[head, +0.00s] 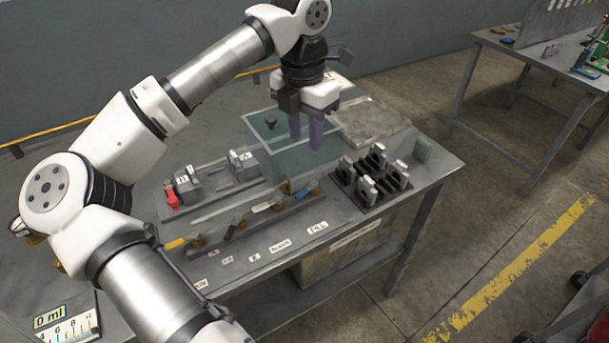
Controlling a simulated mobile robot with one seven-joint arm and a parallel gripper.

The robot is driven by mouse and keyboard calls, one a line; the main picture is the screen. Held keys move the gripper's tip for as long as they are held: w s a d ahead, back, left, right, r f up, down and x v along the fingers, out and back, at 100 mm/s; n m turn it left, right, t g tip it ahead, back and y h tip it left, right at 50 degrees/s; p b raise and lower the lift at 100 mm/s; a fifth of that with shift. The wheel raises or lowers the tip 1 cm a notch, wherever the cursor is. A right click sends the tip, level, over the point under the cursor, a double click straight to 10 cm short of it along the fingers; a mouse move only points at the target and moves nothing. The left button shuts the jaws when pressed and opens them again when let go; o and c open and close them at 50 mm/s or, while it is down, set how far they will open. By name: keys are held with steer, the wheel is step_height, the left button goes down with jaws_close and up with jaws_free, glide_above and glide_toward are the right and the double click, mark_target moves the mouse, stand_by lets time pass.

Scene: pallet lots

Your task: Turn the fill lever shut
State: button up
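A row of small valves with coloured levers runs along a grey rail on the metal bench. The blue lever (308,192) at the right end is closest to the FILL label (317,228), so it appears to be the fill lever. It lies roughly along the rail beside a brass fitting; its exact angle is too small to tell. My gripper (305,143) points down over the clear greenish tank (272,165), behind and above the blue lever and apart from it. Its two purple fingers are apart with nothing between them.
A beige lever (263,207), a dark lever (235,226) and a yellow lever (175,243) share the rail. A black rack (345,180) of grey parts stands right of the blue lever. A "0 ml" display (50,317) shows lower left.

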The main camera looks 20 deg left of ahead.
mark_target(302, 192)
steer(key=f+p, duration=0.1)
steer(key=f, duration=0.3)
steer(key=f+p, duration=0.1)
steer(key=f, duration=0.4)
steer(key=f+p, duration=0.1)
steer(key=f, duration=0.4)
steer(key=shift+s+a, duration=0.15)
steer(key=shift+a, duration=0.1)
jaws_close()
